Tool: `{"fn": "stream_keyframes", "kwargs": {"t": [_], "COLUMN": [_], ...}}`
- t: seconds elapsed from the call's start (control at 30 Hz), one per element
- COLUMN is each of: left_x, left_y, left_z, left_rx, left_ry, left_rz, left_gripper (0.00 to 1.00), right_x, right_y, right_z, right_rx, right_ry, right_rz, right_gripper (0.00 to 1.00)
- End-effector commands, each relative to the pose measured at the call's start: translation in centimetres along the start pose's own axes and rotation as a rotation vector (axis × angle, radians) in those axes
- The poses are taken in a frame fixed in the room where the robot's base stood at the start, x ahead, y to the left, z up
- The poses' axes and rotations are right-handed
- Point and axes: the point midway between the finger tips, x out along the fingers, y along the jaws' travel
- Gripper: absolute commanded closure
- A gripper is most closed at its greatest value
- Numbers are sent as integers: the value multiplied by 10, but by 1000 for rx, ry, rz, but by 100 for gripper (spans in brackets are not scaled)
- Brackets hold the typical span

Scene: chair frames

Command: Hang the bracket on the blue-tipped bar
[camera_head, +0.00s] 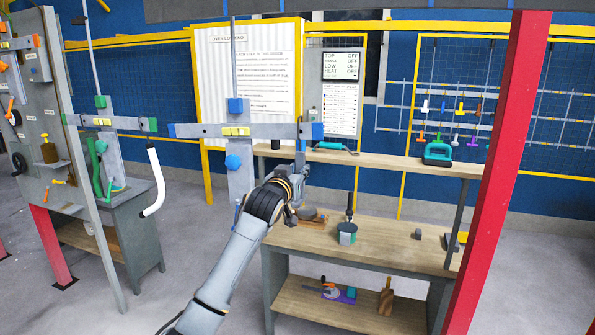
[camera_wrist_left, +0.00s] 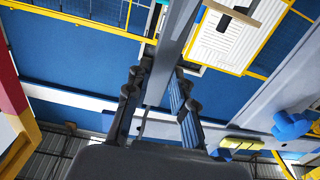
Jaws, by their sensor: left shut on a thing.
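The blue-tipped bar (camera_head: 207,131) is a grey crossbar with blue ends, level on a grey upright with yellow blocks at its middle. My left gripper (camera_head: 297,182) is just below and left of the bar's right blue tip. It is shut on a narrow grey piece (camera_head: 300,150), apparently the bracket, which rises across the bar's right end. In the left wrist view, the grey piece (camera_wrist_left: 174,55) stands between the fingers (camera_wrist_left: 160,92). I cannot tell whether it touches the bar. My right gripper is out of view.
A green-tipped bar (camera_head: 134,123) stands left, with a white bent tube (camera_head: 159,180) near its tip. A wooden workbench (camera_head: 385,240) is behind my arm. A red post (camera_head: 497,170) stands at the right. Open floor (camera_head: 185,260) lies to the left.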

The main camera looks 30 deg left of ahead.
Motion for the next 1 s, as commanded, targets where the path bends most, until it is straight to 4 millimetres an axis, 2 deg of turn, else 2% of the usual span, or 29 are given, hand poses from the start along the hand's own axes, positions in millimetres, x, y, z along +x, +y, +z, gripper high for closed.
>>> {"fn": "stream_keyframes", "kwargs": {"t": [0.67,0.7,0.8,1.0], "left_x": [0,0,0,0], "left_y": [0,0,1,1], "left_z": [11,11,11,12], "left_rx": [0,0,0,0], "left_ry": [2,2,2,1], "left_rz": [0,0,0,0], "left_gripper": [100,72,52,50], "right_x": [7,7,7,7], "right_y": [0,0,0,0], "right_z": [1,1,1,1], "right_rx": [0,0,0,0], "right_ry": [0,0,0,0], "right_rz": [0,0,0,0], "right_gripper": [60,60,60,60]}}
